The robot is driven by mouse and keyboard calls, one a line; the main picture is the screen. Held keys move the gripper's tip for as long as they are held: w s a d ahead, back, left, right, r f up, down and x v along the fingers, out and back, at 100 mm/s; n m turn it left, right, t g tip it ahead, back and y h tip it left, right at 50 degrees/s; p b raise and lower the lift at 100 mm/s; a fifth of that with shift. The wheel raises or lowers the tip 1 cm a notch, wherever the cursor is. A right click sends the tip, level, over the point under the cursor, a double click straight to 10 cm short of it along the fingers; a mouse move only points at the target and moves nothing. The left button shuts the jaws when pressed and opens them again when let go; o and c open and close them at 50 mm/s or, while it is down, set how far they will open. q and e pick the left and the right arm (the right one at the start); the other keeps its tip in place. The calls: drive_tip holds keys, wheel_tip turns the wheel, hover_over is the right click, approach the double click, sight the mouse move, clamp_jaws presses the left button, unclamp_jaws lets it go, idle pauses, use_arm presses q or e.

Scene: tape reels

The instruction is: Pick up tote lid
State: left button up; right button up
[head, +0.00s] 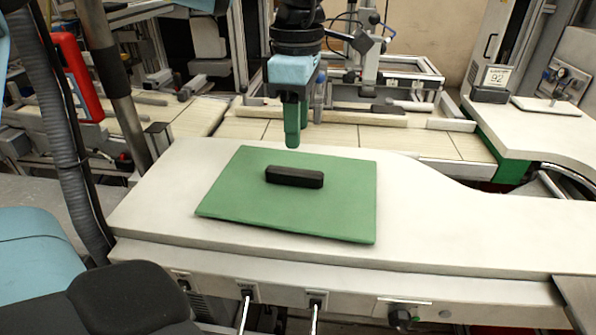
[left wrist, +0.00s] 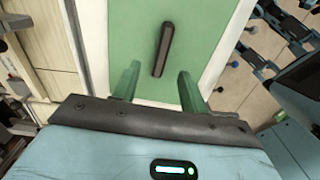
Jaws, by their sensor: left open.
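The tote lid (head: 240,200) is a flat green panel lying on the white table, with a black bar handle (head: 294,176) in its middle. My left gripper (head: 296,142) points down above the far edge of the lid, with green fingers, open and empty. In the left wrist view the lid (left wrist: 205,30) lies beyond the fingers. The handle (left wrist: 162,48) runs lengthwise, ahead of and between the two open fingertips (left wrist: 158,82), apart from them. My right gripper is not in view.
The white table (head: 450,210) has free room right of the lid. Behind it are pale tiled surfaces and metal frames. A small display reading 92 (head: 496,78) stands at the right back. A red device (head: 78,75) is at the left.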

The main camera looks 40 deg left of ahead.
sight(295, 170)
use_arm(q)
drive_tip(key=shift+s+d+f, duration=0.1)
drive_tip(key=shift+s+f, duration=0.05)
drive_tip(key=shift+s, duration=0.05)
drive_tip(key=shift+f, duration=1.15)
drive_tip(key=shift+s+f+p, duration=0.1)
drive_tip(key=shift+f+p, duration=0.2)
drive_tip(key=shift+f, duration=2.25)
drive_tip(key=shift+c, duration=0.2)
clamp_jaws()
